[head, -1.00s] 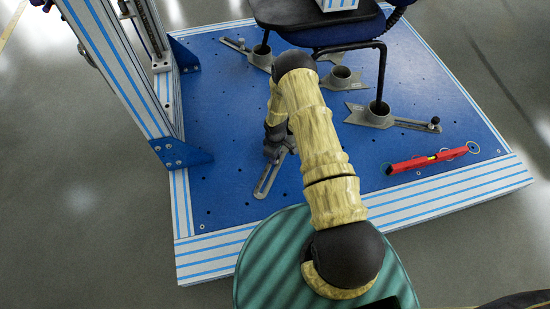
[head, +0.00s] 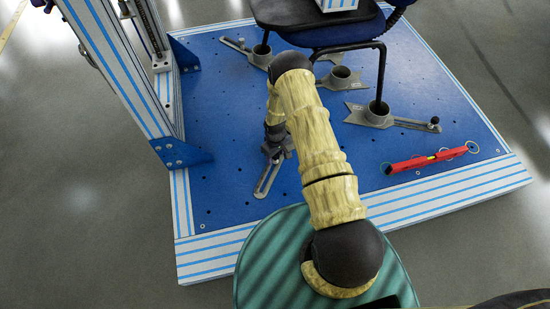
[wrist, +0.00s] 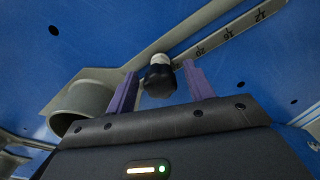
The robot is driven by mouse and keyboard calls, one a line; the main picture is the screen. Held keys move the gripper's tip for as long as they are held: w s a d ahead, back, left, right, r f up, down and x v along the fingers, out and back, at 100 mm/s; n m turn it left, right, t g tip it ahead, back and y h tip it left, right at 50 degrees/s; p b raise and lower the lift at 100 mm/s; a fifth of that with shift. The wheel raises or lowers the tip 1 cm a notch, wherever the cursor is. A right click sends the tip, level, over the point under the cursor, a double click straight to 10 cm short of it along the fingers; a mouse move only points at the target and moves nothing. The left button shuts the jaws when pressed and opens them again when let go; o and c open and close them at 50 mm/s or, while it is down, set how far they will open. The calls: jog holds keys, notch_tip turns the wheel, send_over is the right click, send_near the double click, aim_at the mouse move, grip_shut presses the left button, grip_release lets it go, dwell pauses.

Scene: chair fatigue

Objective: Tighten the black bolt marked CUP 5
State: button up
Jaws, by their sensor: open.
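A black bolt (wrist: 159,82) with a pale collar stands at a slotted, numbered grey bar (wrist: 228,38) in the wrist view. My gripper (wrist: 161,76) is open, with one purple finger on each side of the bolt's black head. I cannot tell whether either finger touches it. A grey cup (wrist: 85,98) joined to the bar's plate is at the left. No CUP 5 marking is readable. In the head view, my gripper (head: 275,152) is low over the blue board by the slotted bar (head: 267,180); my arm hides that cup and most of the bolt.
Other grey cups with slotted bars stand on the blue board (head: 225,200); one cup (head: 378,112) holds a chair leg. The chair (head: 335,30) overhangs the back. A red level (head: 427,160) lies right. A striped upright frame (head: 125,70) stands left.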

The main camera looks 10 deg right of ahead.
jog(key=n, duration=0.3)
jog(key=shift+n, duration=0.4)
jog(key=n, duration=0.4)
jog(key=shift+p, duration=0.3)
jog(key=n, duration=0.4)
